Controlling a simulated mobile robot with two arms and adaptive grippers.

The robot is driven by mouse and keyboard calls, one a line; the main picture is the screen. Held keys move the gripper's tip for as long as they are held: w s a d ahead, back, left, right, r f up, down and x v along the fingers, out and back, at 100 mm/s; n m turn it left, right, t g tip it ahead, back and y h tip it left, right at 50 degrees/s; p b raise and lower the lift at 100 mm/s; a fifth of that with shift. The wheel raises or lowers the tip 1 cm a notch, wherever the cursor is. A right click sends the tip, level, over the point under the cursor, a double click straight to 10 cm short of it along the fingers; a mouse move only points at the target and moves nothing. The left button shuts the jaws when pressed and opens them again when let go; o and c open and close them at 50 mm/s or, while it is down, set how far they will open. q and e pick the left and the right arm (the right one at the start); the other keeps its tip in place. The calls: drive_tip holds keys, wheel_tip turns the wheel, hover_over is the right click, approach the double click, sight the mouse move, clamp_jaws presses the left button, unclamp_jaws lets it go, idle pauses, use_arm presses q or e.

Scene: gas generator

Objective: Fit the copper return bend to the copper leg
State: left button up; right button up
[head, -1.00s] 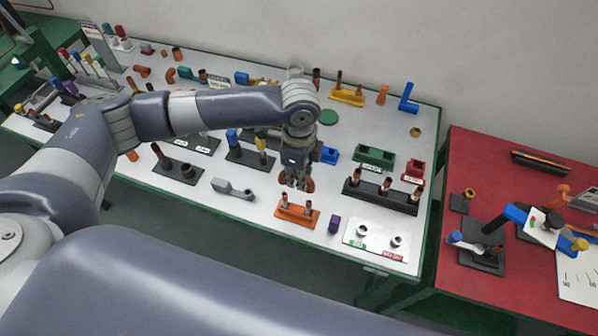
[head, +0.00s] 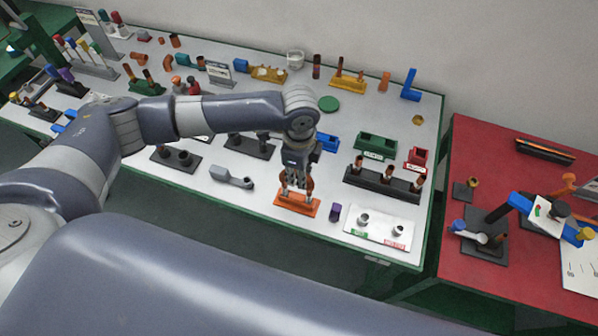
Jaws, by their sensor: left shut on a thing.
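An orange stand (head: 297,203) with upright copper legs sits near the front edge of the white table. My left gripper (head: 296,184) points down directly over this stand. It is shut on a small copper-brown piece (head: 309,184), which looks like the return bend. The fingers and wrist hide most of this piece. The tops of the copper legs are close to the fingertips and partly hidden. I cannot tell whether the bend touches the legs. My right gripper is not in view.
A dark rack with copper stubs (head: 382,184) stands right of the orange stand. A purple block (head: 335,212) and a white plate with two fittings (head: 378,229) are nearby. A grey tool (head: 230,177) lies to the left. A red table (head: 465,210) adjoins on the right.

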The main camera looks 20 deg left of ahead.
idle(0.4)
use_arm(q)
drive_tip(key=shift+r+p, duration=0.1)
drive_tip(key=shift+p, duration=0.35)
idle(0.6)
drive_tip(key=shift+p, duration=0.45)
drive_tip(key=shift+p, duration=0.45)
drive_tip(key=shift+f+b, duration=0.7)
drive_tip(key=shift+f, duration=0.7)
drive_tip(key=o, duration=1)
drive_tip(key=shift+c, duration=0.2)
